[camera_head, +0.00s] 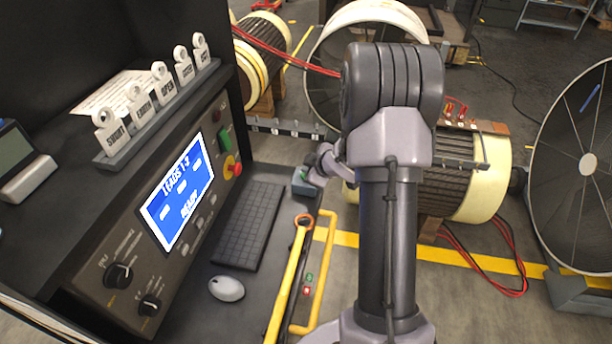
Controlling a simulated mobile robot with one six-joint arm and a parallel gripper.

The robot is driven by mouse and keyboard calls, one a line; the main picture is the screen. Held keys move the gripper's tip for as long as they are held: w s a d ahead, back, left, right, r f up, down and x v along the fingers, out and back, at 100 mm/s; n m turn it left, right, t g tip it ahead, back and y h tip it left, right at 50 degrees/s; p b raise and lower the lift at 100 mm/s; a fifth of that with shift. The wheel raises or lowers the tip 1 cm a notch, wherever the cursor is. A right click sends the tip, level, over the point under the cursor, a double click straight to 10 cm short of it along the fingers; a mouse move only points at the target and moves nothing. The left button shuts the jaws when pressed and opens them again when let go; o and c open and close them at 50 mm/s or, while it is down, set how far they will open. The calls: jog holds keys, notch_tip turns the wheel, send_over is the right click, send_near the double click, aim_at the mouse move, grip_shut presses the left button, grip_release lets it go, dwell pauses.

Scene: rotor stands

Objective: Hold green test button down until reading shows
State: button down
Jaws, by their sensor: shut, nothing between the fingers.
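The blue screen (179,199) reads "LEADS 1-3", with small pale boxes and a lower line that looks like "READY". My gripper (304,181) is at the right edge of the console desk, small in view and partly hidden by my wrist. It is shut and empty, to the right of the green button and apart from it.
A rack of labelled tags (160,108) stands above the screen. A motor (490,175) stands behind my arm.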

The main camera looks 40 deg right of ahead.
jog(key=shift+f+b, duration=0.3)
jog(key=shift+f, duration=0.1)
dwell(0.6)
jog(key=shift+r, duration=0.1)
dwell(2.4)
jog(key=shift+r+p, duration=0.75)
jog(key=shift+p, duration=0.1)
notch_tip(320, 180, up, 5)
jog(key=p, duration=0.5)
jog(key=shift+r, duration=0.1)
jog(key=shift+f, duration=0.2)
